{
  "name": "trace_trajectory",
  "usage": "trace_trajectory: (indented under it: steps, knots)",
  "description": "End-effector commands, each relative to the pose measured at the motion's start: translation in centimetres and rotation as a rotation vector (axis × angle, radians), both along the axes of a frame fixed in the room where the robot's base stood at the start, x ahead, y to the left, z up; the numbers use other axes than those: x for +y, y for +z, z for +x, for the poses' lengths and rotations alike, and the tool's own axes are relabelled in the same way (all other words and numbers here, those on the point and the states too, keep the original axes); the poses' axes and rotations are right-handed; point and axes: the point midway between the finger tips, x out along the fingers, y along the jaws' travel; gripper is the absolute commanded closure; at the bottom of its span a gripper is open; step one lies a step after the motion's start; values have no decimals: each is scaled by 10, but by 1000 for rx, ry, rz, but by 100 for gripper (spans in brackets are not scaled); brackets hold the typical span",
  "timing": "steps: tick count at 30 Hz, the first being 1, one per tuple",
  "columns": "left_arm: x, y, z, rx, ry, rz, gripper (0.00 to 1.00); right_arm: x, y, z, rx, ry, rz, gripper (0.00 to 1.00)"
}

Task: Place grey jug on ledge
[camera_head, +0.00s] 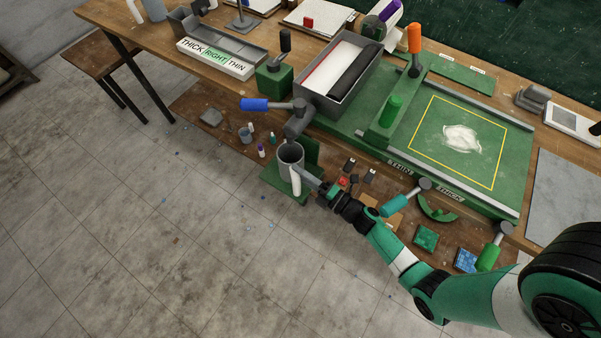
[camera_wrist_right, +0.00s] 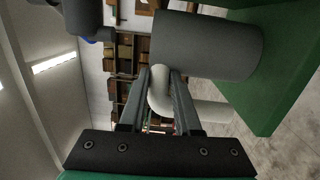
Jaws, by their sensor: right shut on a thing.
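The grey jug (camera_head: 290,158) is upright with its open top facing up, at the front edge of the bench. Its pale handle (camera_head: 296,180) points toward my right gripper (camera_head: 306,178). In the right wrist view the jug's grey body (camera_wrist_right: 205,45) lies across the top, and the pale handle (camera_wrist_right: 160,92) passes between the fingers of my right gripper (camera_wrist_right: 163,76), which is shut on it. The green ledge (camera_head: 275,181) is below the jug and also shows in the wrist view (camera_wrist_right: 285,85). I cannot tell whether the jug's base touches it. My left gripper is not in view.
A blue-handled lever (camera_head: 262,104) stands just behind the jug. The grey tray (camera_head: 340,75) and green press bed (camera_head: 460,140) are farther back. Small bottles and a cup (camera_head: 245,134) sit on the lower shelf at left. The floor in front is open.

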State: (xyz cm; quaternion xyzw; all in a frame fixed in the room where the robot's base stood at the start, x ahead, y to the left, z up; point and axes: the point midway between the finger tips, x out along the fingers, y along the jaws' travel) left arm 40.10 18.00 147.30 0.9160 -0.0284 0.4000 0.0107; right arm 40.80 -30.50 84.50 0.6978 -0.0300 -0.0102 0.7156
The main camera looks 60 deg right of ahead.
Motion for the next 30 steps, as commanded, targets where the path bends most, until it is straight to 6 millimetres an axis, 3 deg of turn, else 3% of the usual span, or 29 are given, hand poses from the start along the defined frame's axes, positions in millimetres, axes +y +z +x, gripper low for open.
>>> trace_trajectory:
  steps: [7,8,12,26,30]
  knots:
    - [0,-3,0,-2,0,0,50,0,-2,0,-3,0,-1,100]
    - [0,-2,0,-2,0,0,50,0,-2,0,0,0,0,65]
    - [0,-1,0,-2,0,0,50,0,-1,0,0,0,0,40]
    - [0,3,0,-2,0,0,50,0,2,0,-1,-1,0,38]
    - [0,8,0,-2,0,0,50,0,2,-17,2,-4,1,38]
